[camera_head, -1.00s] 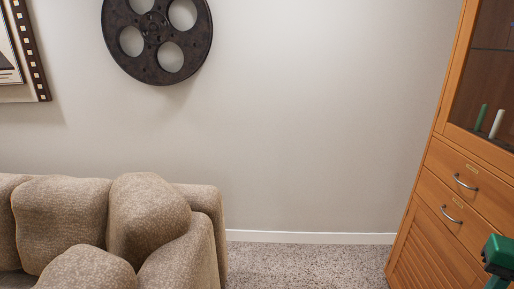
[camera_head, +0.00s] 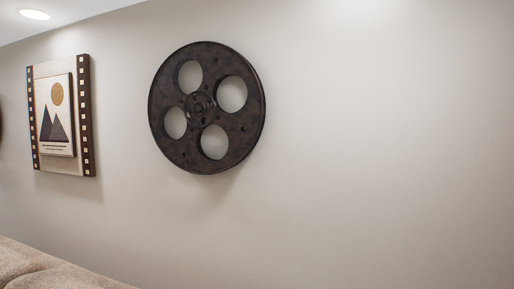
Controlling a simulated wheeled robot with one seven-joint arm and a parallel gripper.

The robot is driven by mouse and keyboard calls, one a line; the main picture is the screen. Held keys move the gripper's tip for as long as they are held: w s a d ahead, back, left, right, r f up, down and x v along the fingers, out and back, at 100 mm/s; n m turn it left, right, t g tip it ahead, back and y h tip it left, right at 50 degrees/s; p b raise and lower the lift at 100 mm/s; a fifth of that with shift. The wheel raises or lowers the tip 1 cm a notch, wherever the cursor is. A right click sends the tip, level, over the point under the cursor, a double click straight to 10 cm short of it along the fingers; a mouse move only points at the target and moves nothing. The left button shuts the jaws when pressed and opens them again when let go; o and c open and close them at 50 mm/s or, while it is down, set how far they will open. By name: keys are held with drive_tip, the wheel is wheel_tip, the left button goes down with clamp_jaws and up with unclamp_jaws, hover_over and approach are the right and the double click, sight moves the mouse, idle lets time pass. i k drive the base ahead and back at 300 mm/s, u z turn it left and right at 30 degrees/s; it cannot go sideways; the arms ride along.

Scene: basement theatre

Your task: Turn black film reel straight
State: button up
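The black film reel (camera_head: 240,130) hangs on the pale wall, a little left of the middle of the head view. It is a dark, worn disc with several round holes around a small hub. The holes sit at uneven angles about the hub, and the wall shows through them. Nothing touches the reel from the front. My gripper is not in view.
A framed mountain picture (camera_head: 87,120) with a film-strip border hangs on the wall to the left of the reel. The top of a beige sofa (camera_head: 45,268) shows at the lower left. The wall (camera_head: 390,150) right of the reel is bare.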

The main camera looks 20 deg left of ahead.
sight(217, 62)
drive_tip(key=z, duration=0.05)
drive_tip(key=i, duration=0.85)
drive_tip(key=u, duration=1.3)
